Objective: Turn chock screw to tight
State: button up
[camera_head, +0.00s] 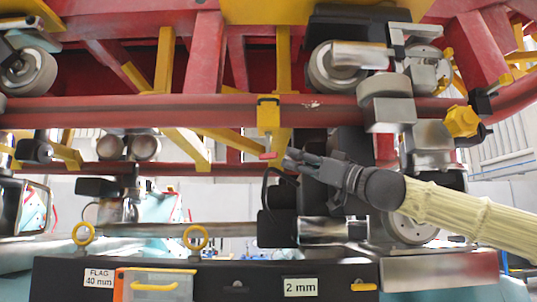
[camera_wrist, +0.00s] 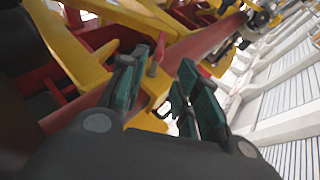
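A yellow chock (camera_head: 268,114) is clamped on the red rail. Its screw, with a small red T-handle (camera_head: 268,155), hangs from its underside. My gripper (camera_head: 288,159) comes in from the right, with its fingertips close beside the handle. In the wrist view the dark green finger pads of my gripper (camera_wrist: 163,65) stand apart. The red screw handle (camera_wrist: 155,60) shows between them, nearer the left finger. The yellow chock (camera_wrist: 152,98) lies behind. I cannot tell whether a finger touches the handle.
The red rail (camera_head: 200,111) runs across above my gripper. A wheel assembly (camera_head: 398,110) stands to the right, and dark machinery (camera_head: 283,212) is just below. A dark bench (camera_head: 230,283) holds an orange-framed box (camera_head: 154,285) and labels. Open space lies left of the handle.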

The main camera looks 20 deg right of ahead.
aim_at(266, 154)
jog(key=x, duration=0.2)
jog(key=p+x, duration=0.1)
jog(key=x, duration=0.2)
jog(key=f+x, duration=0.1)
jog(key=x, duration=0.1)
jog(key=shift+w+r, duration=0.15)
jog(key=shift+w, duration=0.4)
jog(key=shift+w+a+r+p, duration=0.45)
jog(key=shift+a, duration=0.15)
jog(key=shift+w+a, duration=0.1)
jog(key=shift+w, duration=0.1)
grip_shut()
